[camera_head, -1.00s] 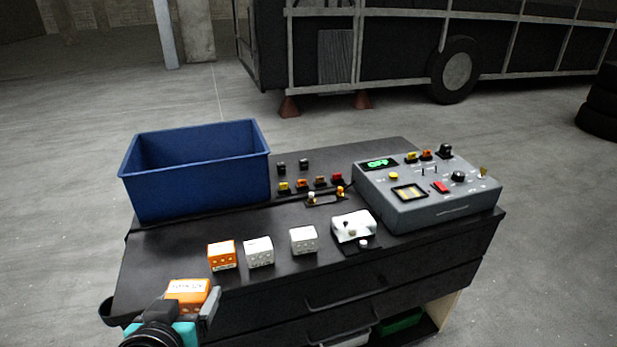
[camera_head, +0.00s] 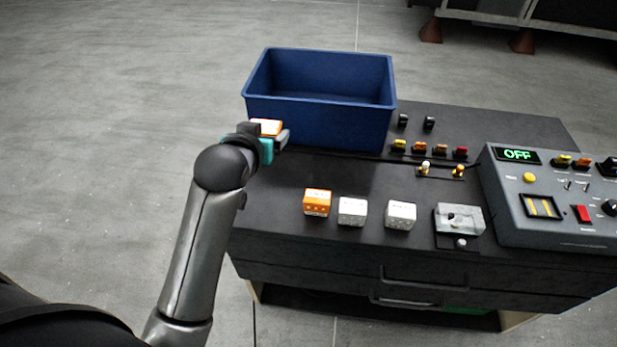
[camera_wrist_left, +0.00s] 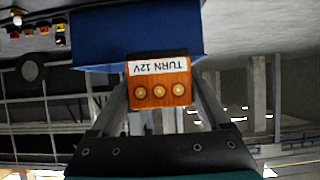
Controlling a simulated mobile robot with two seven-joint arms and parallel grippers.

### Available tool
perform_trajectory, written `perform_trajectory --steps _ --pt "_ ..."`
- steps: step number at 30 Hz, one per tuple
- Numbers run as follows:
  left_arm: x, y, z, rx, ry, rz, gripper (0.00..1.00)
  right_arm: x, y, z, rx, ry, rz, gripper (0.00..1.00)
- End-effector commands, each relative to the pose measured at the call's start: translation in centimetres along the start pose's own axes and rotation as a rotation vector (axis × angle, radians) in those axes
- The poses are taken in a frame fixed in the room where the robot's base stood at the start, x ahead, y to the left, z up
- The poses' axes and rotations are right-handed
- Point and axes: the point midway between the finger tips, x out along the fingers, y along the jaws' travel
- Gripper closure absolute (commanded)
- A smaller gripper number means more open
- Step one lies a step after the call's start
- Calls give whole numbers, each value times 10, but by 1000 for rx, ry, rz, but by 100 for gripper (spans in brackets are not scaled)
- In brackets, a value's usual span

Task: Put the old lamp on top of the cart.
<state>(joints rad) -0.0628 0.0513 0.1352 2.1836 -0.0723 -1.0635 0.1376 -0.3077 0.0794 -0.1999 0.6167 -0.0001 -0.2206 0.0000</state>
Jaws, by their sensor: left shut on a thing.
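My left gripper (camera_head: 268,138) is shut on an orange box (camera_head: 265,126), held beside the front left corner of the blue bin, near the cart's left edge. In the left wrist view the box (camera_wrist_left: 160,84) sits between the fingers, its "TURN 12V" label upside down above several round contacts. The black cart (camera_head: 290,180) has a flat top. Small amber and red lamps (camera_head: 419,147) stand in a row on it, behind two small bulbs on a plate (camera_head: 440,171). Which thing is the old lamp I cannot tell. My right gripper is not in view.
The open blue bin (camera_head: 320,115) stands at the cart's back left. An orange block (camera_head: 317,203), two white blocks (camera_head: 352,212) and a grey-white fixture (camera_head: 460,219) line the front. A grey tester (camera_head: 550,200) reading "OFF" stands at right. The top's left part is bare.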

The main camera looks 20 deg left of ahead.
Motion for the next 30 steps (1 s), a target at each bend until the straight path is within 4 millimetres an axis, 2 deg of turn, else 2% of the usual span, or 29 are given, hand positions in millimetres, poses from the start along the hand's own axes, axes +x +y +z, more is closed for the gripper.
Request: perform_trajectory --steps 15,18,24,30 --pt "60 1 113 0 -5 1 82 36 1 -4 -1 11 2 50" --pt "68 1 128 1 -2 1 82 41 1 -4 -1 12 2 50" --pt "76 0 141 1 -1 1 82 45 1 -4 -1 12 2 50" --pt "91 0 168 0 -2 1 82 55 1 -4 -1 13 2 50"
